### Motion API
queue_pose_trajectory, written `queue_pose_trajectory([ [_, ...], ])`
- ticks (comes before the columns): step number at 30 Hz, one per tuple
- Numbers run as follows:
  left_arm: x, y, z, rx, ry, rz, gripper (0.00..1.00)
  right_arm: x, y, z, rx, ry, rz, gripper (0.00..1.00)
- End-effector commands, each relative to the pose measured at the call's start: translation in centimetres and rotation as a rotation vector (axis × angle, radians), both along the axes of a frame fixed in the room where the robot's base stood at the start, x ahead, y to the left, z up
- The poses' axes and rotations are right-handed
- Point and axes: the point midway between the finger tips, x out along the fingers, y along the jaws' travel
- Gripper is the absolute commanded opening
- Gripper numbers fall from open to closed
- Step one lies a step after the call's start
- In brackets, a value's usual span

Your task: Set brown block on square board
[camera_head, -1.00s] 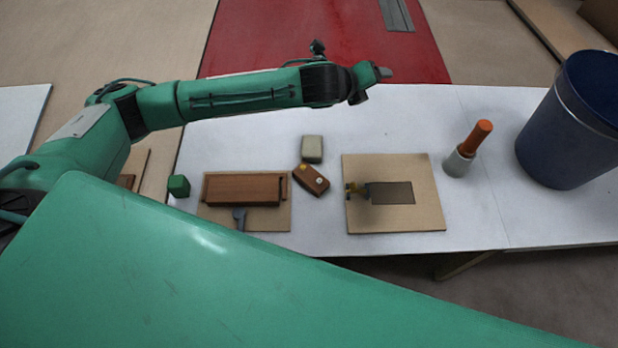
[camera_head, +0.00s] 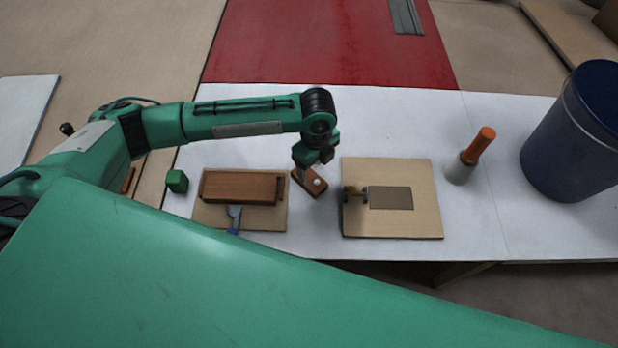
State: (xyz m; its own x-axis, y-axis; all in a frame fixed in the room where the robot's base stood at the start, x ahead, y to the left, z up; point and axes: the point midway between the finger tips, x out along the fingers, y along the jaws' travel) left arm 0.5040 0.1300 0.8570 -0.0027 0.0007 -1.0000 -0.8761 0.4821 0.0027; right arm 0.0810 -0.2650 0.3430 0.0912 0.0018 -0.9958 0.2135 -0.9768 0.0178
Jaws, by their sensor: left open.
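A small brown block (camera_head: 313,188) with a light spot on top lies angled on the white table, between two boards. My left gripper (camera_head: 307,171) points down right at this block, its jaws open and partly covering it. I cannot tell whether the fingers touch it. The square board (camera_head: 420,222), pale wood with a dark grey rectangle (camera_head: 391,198) in its middle, lies to the right of the block. My right gripper is not in view.
A longer brown wooden piece (camera_head: 240,187) lies on the left board (camera_head: 267,219), with a blue-grey tool (camera_head: 234,217) at its front. A green block (camera_head: 177,181) stands further left. An orange-handled tool (camera_head: 477,148) and a dark blue bin (camera_head: 570,135) stand right.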

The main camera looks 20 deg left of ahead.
Motion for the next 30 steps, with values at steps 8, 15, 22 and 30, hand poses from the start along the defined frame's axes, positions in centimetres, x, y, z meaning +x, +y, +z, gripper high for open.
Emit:
queue_pose_trajectory([
  [8, 0.0, 0.2, -2.3, 0.001, 0.000, -0.001, 0.71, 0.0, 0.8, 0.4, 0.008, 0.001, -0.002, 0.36],
  [15, -0.3, 1.1, -5.6, 0.000, 0.001, -0.001, 0.71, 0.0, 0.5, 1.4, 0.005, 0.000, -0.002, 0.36],
  [22, -0.3, 1.1, -7.2, 0.000, -0.002, -0.002, 0.71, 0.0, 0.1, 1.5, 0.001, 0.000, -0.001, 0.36],
  [30, -0.3, 1.1, -7.2, -0.001, -0.003, -0.002, 0.49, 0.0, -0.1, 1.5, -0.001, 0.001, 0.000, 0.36],
])
